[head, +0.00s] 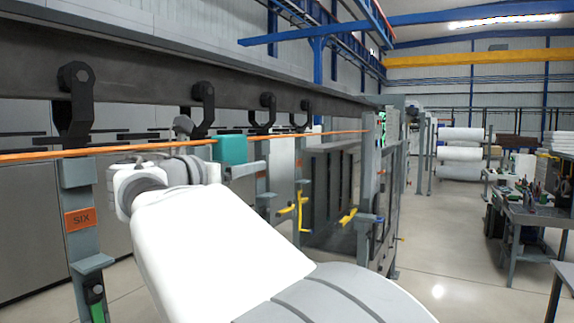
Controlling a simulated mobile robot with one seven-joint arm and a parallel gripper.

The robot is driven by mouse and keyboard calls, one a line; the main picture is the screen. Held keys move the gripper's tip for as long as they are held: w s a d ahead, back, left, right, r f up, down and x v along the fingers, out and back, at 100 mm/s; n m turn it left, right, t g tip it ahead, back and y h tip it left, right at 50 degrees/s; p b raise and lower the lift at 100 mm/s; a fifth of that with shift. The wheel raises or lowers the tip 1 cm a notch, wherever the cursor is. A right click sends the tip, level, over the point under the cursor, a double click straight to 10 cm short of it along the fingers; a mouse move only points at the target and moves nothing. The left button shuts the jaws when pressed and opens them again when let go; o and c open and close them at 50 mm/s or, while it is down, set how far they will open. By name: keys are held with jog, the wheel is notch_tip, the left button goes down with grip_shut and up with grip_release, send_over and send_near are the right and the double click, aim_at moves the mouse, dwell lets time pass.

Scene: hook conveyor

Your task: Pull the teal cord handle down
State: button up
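A teal block (232,150) shows left of centre in the head view, just below the orange cord line (340,134). I cannot tell whether it is the cord handle or how it is fixed. My white arm rises from the bottom right and bends at left. Its far links end close to the block's lower edge. A light grey piece (246,169) there looks like the end of my gripper. Its fingers cannot be made out, so I cannot tell whether it is open, shut or touching the block.
A dark overhead rail (180,70) carries several black hooks (75,90). A grey post with an orange SIX sign (80,219) stands at left. Yellow handles (303,214) show beyond the arm. A workbench (540,215) stands at right, with open floor (450,260) between.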

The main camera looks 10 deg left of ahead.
jog(key=b+v, duration=0.2)
jog(key=v, duration=1.5)
jog(key=shift+s, duration=0.25)
jog(key=shift+a, duration=0.1)
